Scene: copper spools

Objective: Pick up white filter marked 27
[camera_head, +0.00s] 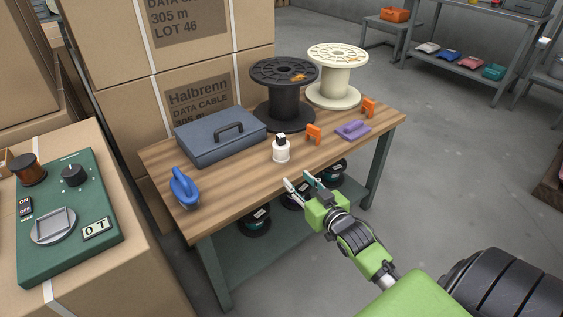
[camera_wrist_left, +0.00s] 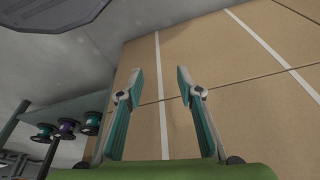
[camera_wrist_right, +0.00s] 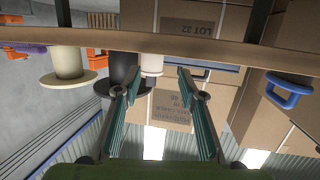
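A blue-grey case (camera_head: 220,137) and a blue-handled object (camera_head: 184,188) are left of the filter. A black spool (camera_head: 284,92) and a cream spool (camera_head: 336,76) stand behind. Small spools (camera_head: 256,222) sit below.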

